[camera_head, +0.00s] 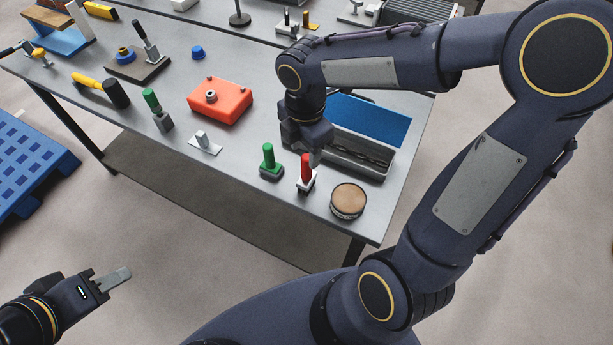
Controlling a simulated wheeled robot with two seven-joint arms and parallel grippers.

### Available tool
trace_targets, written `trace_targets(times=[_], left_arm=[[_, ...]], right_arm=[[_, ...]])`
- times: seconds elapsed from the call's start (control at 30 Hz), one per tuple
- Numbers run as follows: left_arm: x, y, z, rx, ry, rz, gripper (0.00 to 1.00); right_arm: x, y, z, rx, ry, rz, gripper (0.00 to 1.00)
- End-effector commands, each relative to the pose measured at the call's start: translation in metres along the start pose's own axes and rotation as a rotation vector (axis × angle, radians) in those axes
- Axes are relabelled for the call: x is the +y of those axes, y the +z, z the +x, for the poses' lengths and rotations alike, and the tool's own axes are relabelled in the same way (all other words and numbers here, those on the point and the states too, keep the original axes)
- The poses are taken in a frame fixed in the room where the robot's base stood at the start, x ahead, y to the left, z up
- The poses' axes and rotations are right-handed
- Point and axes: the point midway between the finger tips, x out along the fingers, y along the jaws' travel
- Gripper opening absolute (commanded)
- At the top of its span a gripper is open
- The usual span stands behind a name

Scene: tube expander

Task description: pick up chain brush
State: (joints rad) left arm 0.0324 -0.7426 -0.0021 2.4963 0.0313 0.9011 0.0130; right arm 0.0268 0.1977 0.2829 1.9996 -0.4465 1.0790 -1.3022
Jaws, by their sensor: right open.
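I cannot tell for sure which item is the chain brush. A grey tray (384,155) at the table's right holds a long dark tool (362,152), partly hidden by my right gripper. My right gripper (313,157) is open and points down at the tray's left end, close above a red-handled tool (306,170) in a small block. Its fingers are mostly hidden, and I see no thing held. My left gripper (122,276) is off the table at the lower left, well away from the tools; its fingers overlap in this view.
A green-handled tool (268,158) and a round tan-topped tin (348,199) stand near the red-handled tool. A red box (220,102) and a blue mat (370,118) lie further back. A blue pallet (30,165) is at left.

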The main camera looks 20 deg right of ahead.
Motion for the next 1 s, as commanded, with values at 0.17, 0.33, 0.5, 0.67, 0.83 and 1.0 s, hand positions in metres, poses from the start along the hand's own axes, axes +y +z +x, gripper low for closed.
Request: trace_targets(times=[0.17, 0.33, 0.5, 0.67, 0.83, 1.0], left_arm=[[0.0, 0.0, 0.0, 0.0, 0.0, 0.0, 0.36], [0.0, 0.0, 0.0, 0.0, 0.0, 0.0, 0.36], [0.002, -0.002, -0.004, 0.0, 0.0, 0.0, 0.36], [0.001, -0.001, -0.003, 0.0, 0.0, 0.0, 0.36], [0.001, -0.001, -0.003, 0.0, 0.0, 0.0, 0.36], [0.001, -0.001, -0.003, 0.0, 0.0, 0.0, 0.36]], right_arm=[[0.004, -0.001, 0.014, -0.005, -0.012, -0.055, 0.46], [0.003, -0.001, 0.033, -0.003, -0.012, -0.052, 0.46], [0.002, 0.002, 0.057, -0.002, -0.016, -0.051, 0.46], [0.003, 0.003, 0.077, -0.003, -0.012, -0.049, 0.46], [0.003, 0.003, 0.082, -0.003, -0.009, -0.049, 0.46], [0.003, 0.003, 0.081, -0.003, -0.009, -0.048, 0.41]])
